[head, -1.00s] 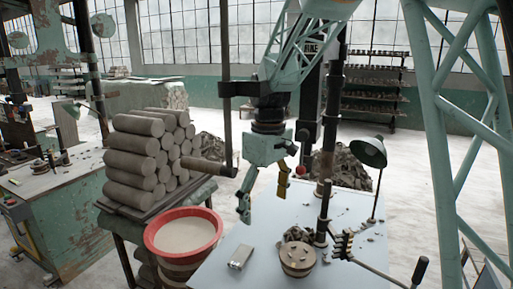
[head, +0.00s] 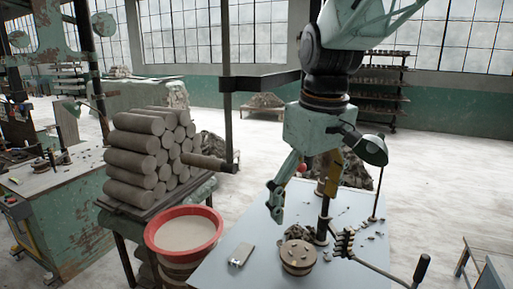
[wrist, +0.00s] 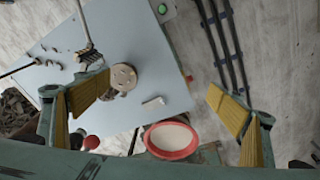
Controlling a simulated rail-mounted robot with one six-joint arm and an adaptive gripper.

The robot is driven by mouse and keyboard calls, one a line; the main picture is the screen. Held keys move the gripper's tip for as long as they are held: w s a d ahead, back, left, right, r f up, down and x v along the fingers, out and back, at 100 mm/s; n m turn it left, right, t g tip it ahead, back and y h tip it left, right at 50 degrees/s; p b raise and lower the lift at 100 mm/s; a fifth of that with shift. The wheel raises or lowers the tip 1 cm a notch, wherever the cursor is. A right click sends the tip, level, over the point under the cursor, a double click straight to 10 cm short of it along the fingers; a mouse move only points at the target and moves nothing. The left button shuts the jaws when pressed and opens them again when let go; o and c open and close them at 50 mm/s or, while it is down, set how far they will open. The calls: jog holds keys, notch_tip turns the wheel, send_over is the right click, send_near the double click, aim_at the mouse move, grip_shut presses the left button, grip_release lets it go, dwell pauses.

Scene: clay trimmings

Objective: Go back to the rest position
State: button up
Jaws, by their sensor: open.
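My gripper (head: 299,202) hangs above the pale worktable (head: 222,262), fingers pointing down and spread apart. Nothing is between its fingers. In the wrist view, the two yellow-padded fingers of my gripper (wrist: 158,102) stand wide apart on either side, with the tabletop below and beyond them. The pot also shows in the wrist view (wrist: 123,77), just right of the left finger.
A small metal block (head: 240,255) and dark clay trimmings (head: 298,233) lie on the table. A green lamp (head: 371,149) and a dark post (head: 324,215) rise close to my gripper. A red basin (head: 186,215) and stacked clay cylinders (head: 135,160) stand left.

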jog(key=s+d+m+t+b, duration=0.1)
jog(key=s+d+m, duration=0.2)
jog(key=s, duration=1.1)
jog(key=s+d+m+t, duration=0.1)
jog(key=s+d+m, duration=0.2)
jog(key=s, duration=1.1)
jog(key=shift+d+f+b, duration=0.35)
jog(key=shift+d+b, duration=0.05)
jog(key=shift+d, duration=1.35)
jog(key=shift+w, duration=0.1)
